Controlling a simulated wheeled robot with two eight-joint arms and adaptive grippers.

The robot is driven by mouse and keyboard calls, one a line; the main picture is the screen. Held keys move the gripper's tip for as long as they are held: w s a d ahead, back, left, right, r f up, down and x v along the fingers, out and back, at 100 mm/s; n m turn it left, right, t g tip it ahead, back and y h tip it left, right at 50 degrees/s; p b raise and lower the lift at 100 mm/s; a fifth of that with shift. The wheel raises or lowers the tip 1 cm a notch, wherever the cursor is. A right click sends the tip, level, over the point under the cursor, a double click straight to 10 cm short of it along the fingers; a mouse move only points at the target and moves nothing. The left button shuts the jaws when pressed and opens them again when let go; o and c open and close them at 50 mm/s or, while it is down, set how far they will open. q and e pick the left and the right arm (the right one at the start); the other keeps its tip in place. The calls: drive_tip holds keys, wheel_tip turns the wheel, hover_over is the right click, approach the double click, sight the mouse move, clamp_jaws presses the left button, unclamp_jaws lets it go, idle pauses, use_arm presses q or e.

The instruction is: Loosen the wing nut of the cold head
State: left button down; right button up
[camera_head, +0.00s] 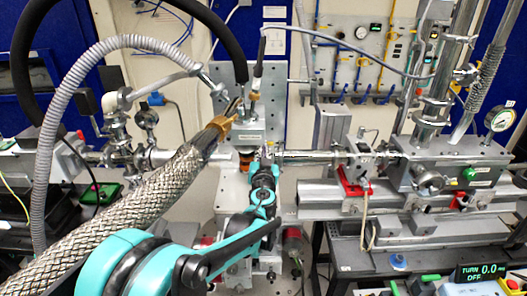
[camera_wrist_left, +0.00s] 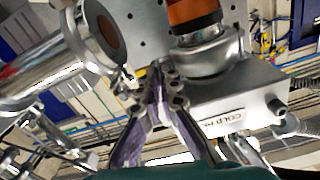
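The cold head is a grey metal block (camera_head: 249,136) in the middle of the head view. In the left wrist view the same block (camera_wrist_left: 262,92) carries a label reading "COLD" and a partly hidden second word. A round metal collar with an orange band (camera_wrist_left: 197,14) sits above it. My left gripper (camera_wrist_left: 158,75) points at the block's left edge, its two purple-padded fingers converging close together at the tips. In the head view it is just below the block, mostly behind my teal wrist (camera_head: 262,192). I cannot make out the wing nut or anything between the fingertips.
A braided metal hose (camera_head: 160,205) crosses close in front, left of my arm. A horizontal steel pipe (camera_head: 312,155) runs to a chamber (camera_head: 450,165) at the right. A pipe flange (camera_wrist_left: 92,35) stands close left of the fingers. A grey corrugated hose (camera_head: 55,130) hangs at the left.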

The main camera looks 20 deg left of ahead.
use_arm(q)
drive_tip(key=c, duration=2.1)
unclamp_jaws()
drive_tip(key=shift+o, duration=0.3)
drive_tip(key=v, duration=1.2)
drive_tip(key=shift+a, duration=0.1)
